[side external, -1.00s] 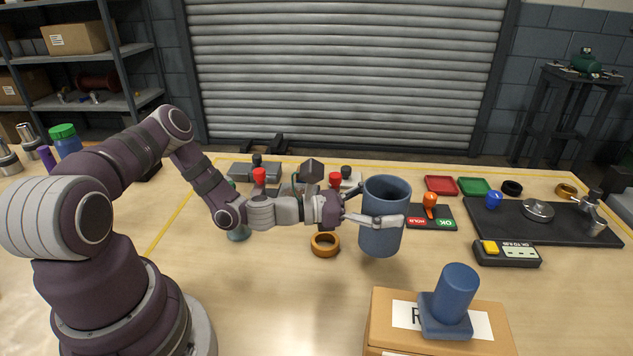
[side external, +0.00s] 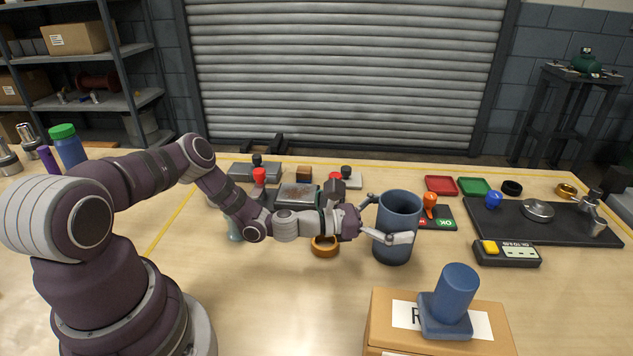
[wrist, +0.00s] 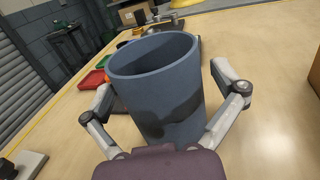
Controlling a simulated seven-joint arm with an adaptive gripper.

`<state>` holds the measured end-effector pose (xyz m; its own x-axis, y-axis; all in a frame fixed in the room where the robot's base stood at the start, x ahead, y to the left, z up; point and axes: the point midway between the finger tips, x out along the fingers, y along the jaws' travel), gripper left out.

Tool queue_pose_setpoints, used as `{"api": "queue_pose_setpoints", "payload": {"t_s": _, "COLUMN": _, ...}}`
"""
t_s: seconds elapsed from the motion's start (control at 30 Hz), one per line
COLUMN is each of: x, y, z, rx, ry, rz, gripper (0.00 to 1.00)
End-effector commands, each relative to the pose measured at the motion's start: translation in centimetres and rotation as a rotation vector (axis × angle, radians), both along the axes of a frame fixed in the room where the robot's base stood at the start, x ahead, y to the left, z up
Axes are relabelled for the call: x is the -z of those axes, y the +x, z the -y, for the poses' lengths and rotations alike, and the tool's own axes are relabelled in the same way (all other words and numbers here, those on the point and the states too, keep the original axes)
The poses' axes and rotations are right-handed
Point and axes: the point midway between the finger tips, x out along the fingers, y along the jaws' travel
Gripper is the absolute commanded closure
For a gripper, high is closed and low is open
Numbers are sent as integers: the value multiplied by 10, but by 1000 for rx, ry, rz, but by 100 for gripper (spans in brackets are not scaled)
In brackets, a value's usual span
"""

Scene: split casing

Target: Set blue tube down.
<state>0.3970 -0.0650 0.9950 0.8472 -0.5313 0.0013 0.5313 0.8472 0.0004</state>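The blue tube (side external: 396,222) is a wide, open-topped, hollow grey-blue cylinder. It stands upright, apparently on the bare wooden table, right of the orange ring. My gripper (side external: 385,217) reaches it from the left, one finger on each side. In the wrist view the tube (wrist: 160,85) sits between the spread fingers of my gripper (wrist: 160,82), with small gaps showing beside its wall. The gripper looks open around the tube. The tube's base is hidden in the wrist view.
An orange ring (side external: 324,246) lies under my wrist. A cardboard box (side external: 400,335) with a blue flanged part (side external: 453,300) on top is at the front. A yellow-button control box (side external: 506,254) and a dark tray (side external: 540,228) lie right. A stamp pad (side external: 440,222) is close behind the tube.

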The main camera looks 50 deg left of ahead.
Motion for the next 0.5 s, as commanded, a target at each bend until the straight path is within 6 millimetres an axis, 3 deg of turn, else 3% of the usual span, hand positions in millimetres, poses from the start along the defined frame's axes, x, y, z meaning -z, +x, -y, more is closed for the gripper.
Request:
{"api": "queue_pose_setpoints", "payload": {"t_s": 0.37, "x": -3, "y": -1, "z": -1, "rx": 1, "ry": 1, "rz": 1, "gripper": 1}}
{"api": "queue_pose_setpoints", "payload": {"t_s": 0.5, "x": -2, "y": -24, "z": -16, "rx": -3, "ry": -2, "rz": -5, "gripper": 1}}
